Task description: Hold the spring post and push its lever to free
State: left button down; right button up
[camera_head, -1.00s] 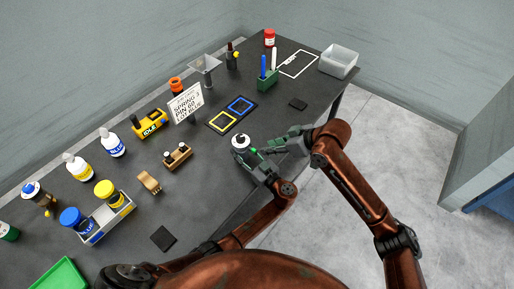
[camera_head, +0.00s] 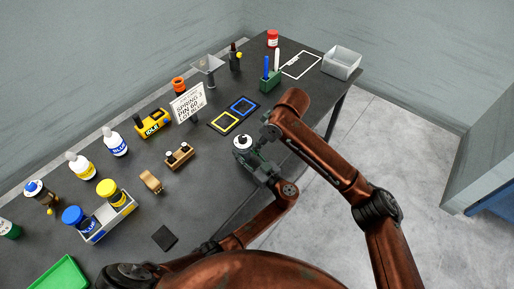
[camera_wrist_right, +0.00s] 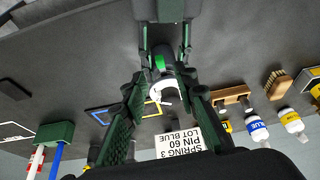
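The spring post (camera_head: 243,142), with a white top and dark centre, stands at the near edge of the table. My left gripper (camera_head: 252,156) is closed around its body from the front. In the right wrist view the post's white ring (camera_wrist_right: 163,93) shows with a green lever (camera_wrist_right: 160,63) beside it. My right gripper (camera_wrist_right: 163,84) is open, its fingers spread on either side of the post's top and lever. I cannot tell whether either finger touches the lever. In the head view my right forearm hides most of that gripper.
A sign (camera_head: 188,103) reading spring 3, pin 60, lot blue stands behind. Yellow (camera_head: 224,122) and blue (camera_head: 243,106) outlined squares lie beyond the post.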

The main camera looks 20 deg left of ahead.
jog(key=x, duration=0.5)
jog(key=shift+c, duration=0.5)
grip_shut()
